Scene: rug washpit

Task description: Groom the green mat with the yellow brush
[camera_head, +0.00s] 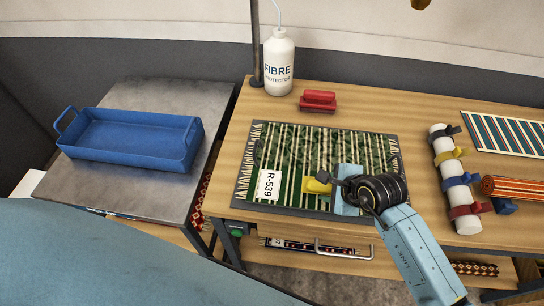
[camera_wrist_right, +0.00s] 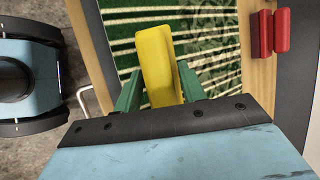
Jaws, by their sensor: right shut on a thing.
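The green mat (camera_head: 310,150) lies flat on the wooden table, with cream stripes, a dark leafy pattern and a white R-539 tag (camera_head: 269,184) at its front left. In the right wrist view the mat (camera_wrist_right: 210,40) fills the upper middle. My right gripper (camera_head: 322,183) is over the front middle of the mat. It is shut on the yellow brush (camera_head: 316,187). In the right wrist view the brush (camera_wrist_right: 157,62) sits between the green fingers. Whether its bristles touch the mat is hidden. My left gripper is not in view.
A red brush (camera_head: 318,101) and a white FIBRE PROTECTOR bottle (camera_head: 278,65) stand behind the mat. A blue tray (camera_head: 135,133) sits on the metal table at left. A white roll with coloured straps (camera_head: 448,160), an orange roll (camera_head: 512,189) and a striped mat (camera_head: 507,132) lie at right.

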